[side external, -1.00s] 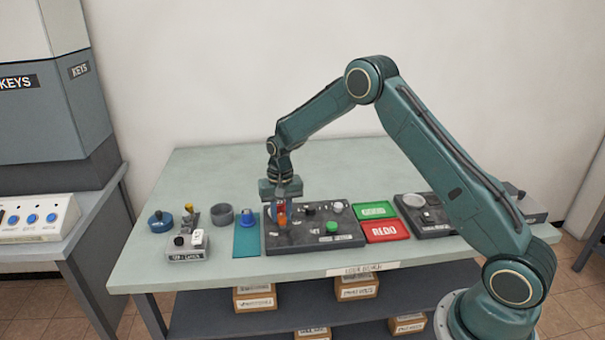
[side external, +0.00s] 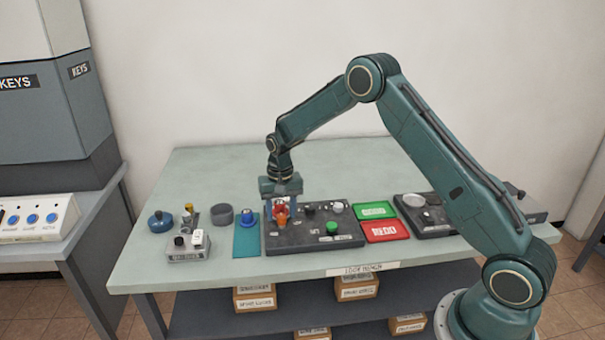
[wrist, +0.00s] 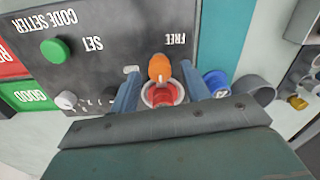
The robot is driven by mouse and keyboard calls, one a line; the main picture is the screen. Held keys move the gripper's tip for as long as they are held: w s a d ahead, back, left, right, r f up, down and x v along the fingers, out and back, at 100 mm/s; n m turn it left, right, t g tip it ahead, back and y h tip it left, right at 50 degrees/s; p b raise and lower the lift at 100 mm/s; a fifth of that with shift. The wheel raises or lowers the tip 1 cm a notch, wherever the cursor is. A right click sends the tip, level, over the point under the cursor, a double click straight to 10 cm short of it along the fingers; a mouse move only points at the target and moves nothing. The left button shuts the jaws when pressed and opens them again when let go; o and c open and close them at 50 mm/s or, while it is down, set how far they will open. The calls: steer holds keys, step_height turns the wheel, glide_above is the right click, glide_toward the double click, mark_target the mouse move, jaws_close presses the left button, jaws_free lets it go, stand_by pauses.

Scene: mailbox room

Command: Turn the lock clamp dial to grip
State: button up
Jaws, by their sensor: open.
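My gripper (side external: 282,208) is open, pointing down over the left part of the dark code setter panel (side external: 312,240). Its two blue-grey fingers stand on either side of a red round piece (wrist: 163,96) in a pale ring, with an orange knob (wrist: 159,68) beside it; the wrist view does not show clear contact. The panel reads FREE and SET in the wrist view. A small grey box (side external: 188,255) at the table's front left has a dark knob (side external: 179,241) and a white piece (side external: 197,238); its label is too small to read surely.
A second dark panel (side external: 435,229) stands beyond. The table's back is clear.

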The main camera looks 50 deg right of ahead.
mark_target(282, 215)
step_height(282, 215, up, 13)
stand_by(0.6)
steer(key=shift+s, duration=0.1)
steer(key=s+a+r+n+t, duration=0.1)
steer(key=s+a+r+n, duration=0.15)
steer(key=s+r, duration=0.5)
steer(key=s+a+r+n+t, duration=0.1)
steer(key=s+a+r+t, duration=0.15)
steer(key=s+r, duration=0.55)
steer(key=s+a+f+n+t, duration=0.1)
steer(key=s+n, duration=0.1)
steer(key=s, duration=0.8)
steer(key=s+a+f+n+t, duration=0.1)
steer(key=s+a+n, duration=0.1)
steer(key=s, duration=0.8)
steer(key=shift+a+f, duration=0.15)
steer(key=shift+f, duration=0.25)
